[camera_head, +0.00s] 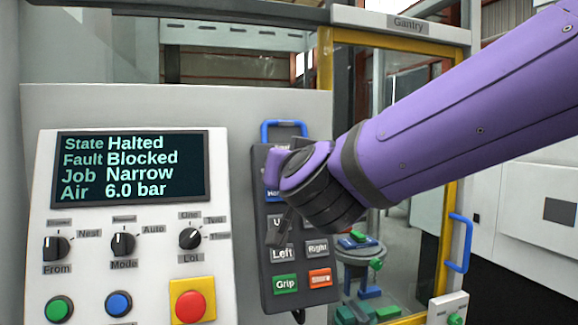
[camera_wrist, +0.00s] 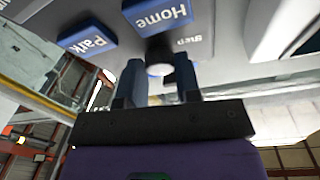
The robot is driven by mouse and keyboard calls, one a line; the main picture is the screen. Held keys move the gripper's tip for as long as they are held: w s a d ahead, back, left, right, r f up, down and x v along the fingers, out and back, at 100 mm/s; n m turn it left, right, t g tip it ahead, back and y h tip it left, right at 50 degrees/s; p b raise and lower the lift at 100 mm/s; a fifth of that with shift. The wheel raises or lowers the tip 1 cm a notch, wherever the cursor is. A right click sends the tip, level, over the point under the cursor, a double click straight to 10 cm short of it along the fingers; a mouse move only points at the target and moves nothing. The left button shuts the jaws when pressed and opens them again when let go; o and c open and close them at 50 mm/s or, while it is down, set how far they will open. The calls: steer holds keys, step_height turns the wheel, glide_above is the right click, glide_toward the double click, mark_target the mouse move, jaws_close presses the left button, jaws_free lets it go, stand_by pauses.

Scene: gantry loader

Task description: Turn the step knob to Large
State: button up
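In the wrist view the step knob (camera_wrist: 158,48) is a dark round knob on the grey pendant, beside a label that reads as "Step" upside down. My gripper (camera_wrist: 159,72) faces it, with its two dark fingers apart and their tips close to the knob. A pale round spot shows between the fingers. I cannot tell whether either finger touches the knob. In the head view my purple arm covers the upper middle of the pendant (camera_head: 264,262), so the knob, its setting and the "Large" mark are hidden there.
The pendant carries Home (camera_wrist: 163,14), Park (camera_wrist: 87,36), Left (camera_head: 283,253), Right (camera_head: 317,248) and Grip (camera_head: 285,284) buttons. To its left, a panel screen (camera_head: 132,168) reads Halted, Blocked, Narrow. A red emergency button (camera_head: 189,307) sits below. A yellow-framed door has a blue handle (camera_head: 459,243).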

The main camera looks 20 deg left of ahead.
steer(key=shift+m+h, duration=0.3)
steer(key=shift+m, duration=0.2)
steer(key=m+h, duration=0.1)
steer(key=m, duration=0.2)
steer(key=m+h, duration=0.1)
steer(key=m, duration=0.2)
steer(key=shift+a, duration=0.1)
steer(key=m+h, duration=0.1)
steer(key=m, duration=0.2)
steer(key=m+h, duration=0.1)
steer(key=m, duration=0.3)
steer(key=shift+a+r+g+h, duration=0.15)
steer(key=shift+r+g+h, duration=0.05)
steer(key=shift+g+h, duration=0.1)
